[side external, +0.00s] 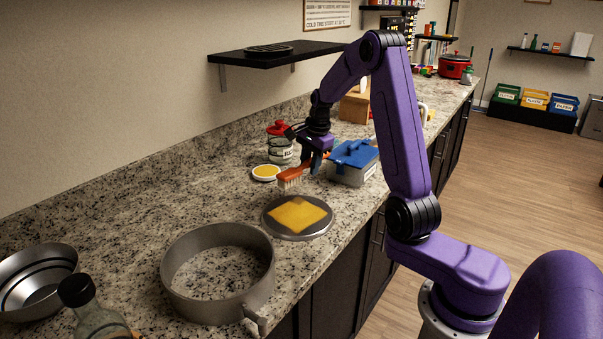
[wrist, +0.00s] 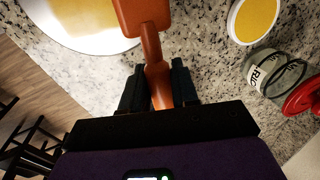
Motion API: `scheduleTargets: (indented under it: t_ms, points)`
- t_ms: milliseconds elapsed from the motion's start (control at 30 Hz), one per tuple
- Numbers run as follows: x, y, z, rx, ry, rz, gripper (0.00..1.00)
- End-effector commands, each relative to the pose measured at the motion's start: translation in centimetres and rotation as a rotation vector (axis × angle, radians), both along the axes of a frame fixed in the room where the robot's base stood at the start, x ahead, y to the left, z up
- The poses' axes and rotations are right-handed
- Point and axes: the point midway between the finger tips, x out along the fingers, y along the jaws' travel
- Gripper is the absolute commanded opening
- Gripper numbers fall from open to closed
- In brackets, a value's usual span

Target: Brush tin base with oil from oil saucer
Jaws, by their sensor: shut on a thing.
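The tin base (side external: 322,225) is a flat grey disc on the counter with a yellow oily patch over its middle. It also shows at the top left of the wrist view (wrist: 128,42). The oil saucer (side external: 266,173) is small and white with yellow oil in it, behind the base; it also shows in the wrist view (wrist: 254,20). My gripper (side external: 316,163) is shut on the handle of an orange brush (side external: 291,175); the handle runs between the fingers in the wrist view (wrist: 152,50). The brush is above the counter, near the saucer, bristles down. The wrist view does not show the bristles.
A grey tin ring (side external: 215,306) stands in front of the base. A red-lidded jar (side external: 280,149) is behind the saucer. A blue-lidded box (side external: 352,172) stands close to the right of my gripper. A metal bowl (side external: 35,285) and bottle (side external: 98,318) are at front left.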

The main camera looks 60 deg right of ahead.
Motion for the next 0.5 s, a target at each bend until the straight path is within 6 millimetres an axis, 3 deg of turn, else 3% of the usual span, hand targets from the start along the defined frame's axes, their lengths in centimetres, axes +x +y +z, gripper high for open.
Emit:
scheduleTargets:
  t_ms: [500]
  points:
    - [-0.2,-1.1,-4.4,-0.019,0.003,-0.004,0.00]
